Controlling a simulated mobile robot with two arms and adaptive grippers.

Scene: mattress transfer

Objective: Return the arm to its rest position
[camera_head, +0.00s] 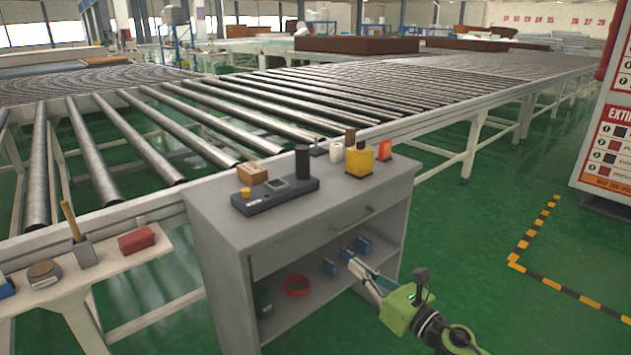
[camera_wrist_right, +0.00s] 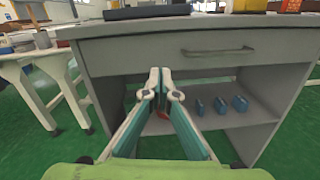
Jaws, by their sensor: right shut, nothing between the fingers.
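My right gripper (camera_head: 352,264) comes in from the lower right in the head view, in front of the open shelf of a grey cabinet (camera_head: 225,240). My left gripper is not in view.
Several blue items (camera_wrist_right: 220,106) stand on the shelf. The cabinet top holds a black device (camera_head: 275,196), a yellow container (camera_head: 359,160) and small items. A roller conveyor (camera_head: 230,110) runs behind. A white side table (camera_head: 90,262) stands at left. Green floor (camera_head: 480,240) is open at right.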

